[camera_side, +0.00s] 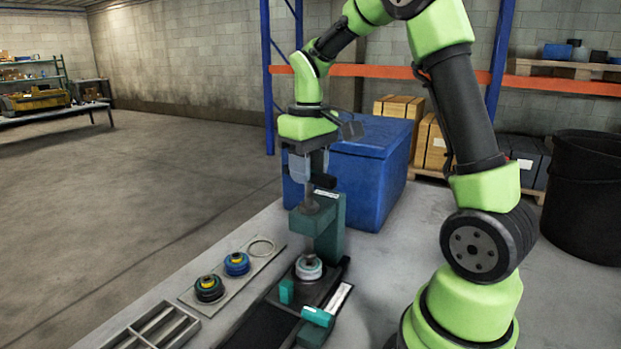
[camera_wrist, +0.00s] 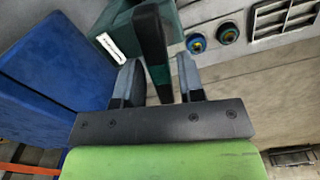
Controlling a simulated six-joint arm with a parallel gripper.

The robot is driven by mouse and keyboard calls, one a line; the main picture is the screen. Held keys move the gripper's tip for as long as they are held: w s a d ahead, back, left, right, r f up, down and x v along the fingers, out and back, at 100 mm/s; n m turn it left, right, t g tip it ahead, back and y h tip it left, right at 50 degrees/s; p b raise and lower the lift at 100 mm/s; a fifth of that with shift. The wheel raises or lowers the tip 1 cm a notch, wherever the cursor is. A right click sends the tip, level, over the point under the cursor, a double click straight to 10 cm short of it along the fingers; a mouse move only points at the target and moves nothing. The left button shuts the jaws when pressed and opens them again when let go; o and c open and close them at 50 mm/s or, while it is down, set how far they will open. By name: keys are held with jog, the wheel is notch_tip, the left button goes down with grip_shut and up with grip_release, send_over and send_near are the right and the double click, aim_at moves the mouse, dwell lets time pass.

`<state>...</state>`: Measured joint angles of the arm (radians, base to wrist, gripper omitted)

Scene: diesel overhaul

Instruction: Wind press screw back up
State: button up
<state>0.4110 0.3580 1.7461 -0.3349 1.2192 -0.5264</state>
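The teal press frame (camera_side: 332,228) stands at the bench edge. Its grey screw (camera_side: 310,203) rises from the press head, just below my gripper (camera_side: 310,170). A dark block (camera_side: 325,182), which looks like part of the screw's handle, is beside my fingers. In the wrist view, a dark upright bar (camera_wrist: 153,45) stands between the fingers of my gripper (camera_wrist: 160,82), with a gap seeming to show on each side. My fingers are apart. Under the press ram, a white-ringed round part (camera_side: 308,267) sits on the base. Contact between fingers and bar is hard to judge.
A blue bin (camera_side: 365,180) stands close behind the press and shows at left in the wrist view (camera_wrist: 50,70). Left of the press, a plate (camera_side: 235,275) holds two round parts with blue and yellow centres. A grey divided tray (camera_side: 155,328) is nearer the camera.

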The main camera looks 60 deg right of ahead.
jog(key=shift+o, duration=0.4)
jog(key=shift+r, duration=0.1)
jog(key=shift+r, duration=2.65)
